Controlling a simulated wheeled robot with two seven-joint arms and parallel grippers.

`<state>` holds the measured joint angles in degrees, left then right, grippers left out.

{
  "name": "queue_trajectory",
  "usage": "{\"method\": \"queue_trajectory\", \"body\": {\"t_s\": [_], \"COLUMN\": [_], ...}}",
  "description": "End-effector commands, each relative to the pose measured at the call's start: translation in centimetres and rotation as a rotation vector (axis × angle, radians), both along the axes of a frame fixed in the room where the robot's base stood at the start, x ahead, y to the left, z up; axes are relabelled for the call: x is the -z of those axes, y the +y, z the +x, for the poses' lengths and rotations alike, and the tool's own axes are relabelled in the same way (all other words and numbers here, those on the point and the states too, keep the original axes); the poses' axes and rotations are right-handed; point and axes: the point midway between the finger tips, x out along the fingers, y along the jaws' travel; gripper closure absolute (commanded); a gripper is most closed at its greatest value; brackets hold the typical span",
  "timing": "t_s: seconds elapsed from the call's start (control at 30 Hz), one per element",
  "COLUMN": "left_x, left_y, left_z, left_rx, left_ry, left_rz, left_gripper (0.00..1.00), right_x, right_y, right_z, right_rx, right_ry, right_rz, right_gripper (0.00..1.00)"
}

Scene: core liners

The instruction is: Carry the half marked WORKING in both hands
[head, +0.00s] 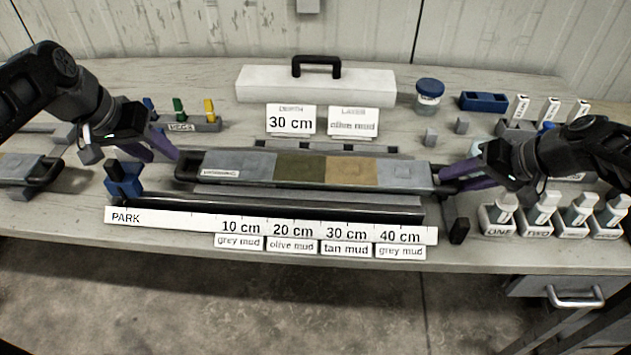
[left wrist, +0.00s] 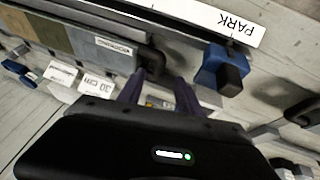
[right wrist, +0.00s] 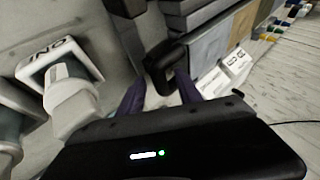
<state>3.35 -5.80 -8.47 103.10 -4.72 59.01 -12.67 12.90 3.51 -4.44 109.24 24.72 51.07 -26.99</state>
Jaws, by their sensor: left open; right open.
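The half marked WORKING (head: 300,169) is a long liner with grey, olive, tan and grey sections and a black handle at each end. It lies level above the dark rail at the table's middle. Its label shows in the left wrist view (left wrist: 115,47). My left gripper (head: 172,154) is open at the left handle (left wrist: 152,60), which appears just ahead of and between the fingertips. My right gripper (head: 446,178) is open at the right handle (right wrist: 165,65), which sits by its fingertips. I cannot tell whether either gripper touches its handle.
A PARK scale strip (head: 160,218) with depth and mud cards runs along the front. A blue clamp (head: 124,180) stands at left. A white case (head: 315,84) and cards for 30 cm and olive mud stand behind. Labelled bottles (head: 540,212) crowd the right. Another handled piece (head: 25,172) lies far left.

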Motion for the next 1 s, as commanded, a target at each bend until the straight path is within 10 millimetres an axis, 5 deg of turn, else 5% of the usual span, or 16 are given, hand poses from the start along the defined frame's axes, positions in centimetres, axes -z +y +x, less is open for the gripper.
{"method": "queue_trajectory", "body": {"t_s": [0.57,1.0], "left_x": [-0.5,-0.5], "left_y": [0.1,0.1], "left_z": [-0.3,-0.2], "left_rx": [0.0,0.0], "left_ry": [0.0,0.0], "left_rz": [0.0,0.0], "left_gripper": [0.58,0.58], "right_x": [-0.1,-4.8], "right_y": [-0.3,-3.2], "right_z": [-0.3,-2.5], "right_rx": [0.001,0.001], "right_ry": [0.004,-0.001], "right_rz": [0.0,-0.001], "right_gripper": [0.58,0.58]}}
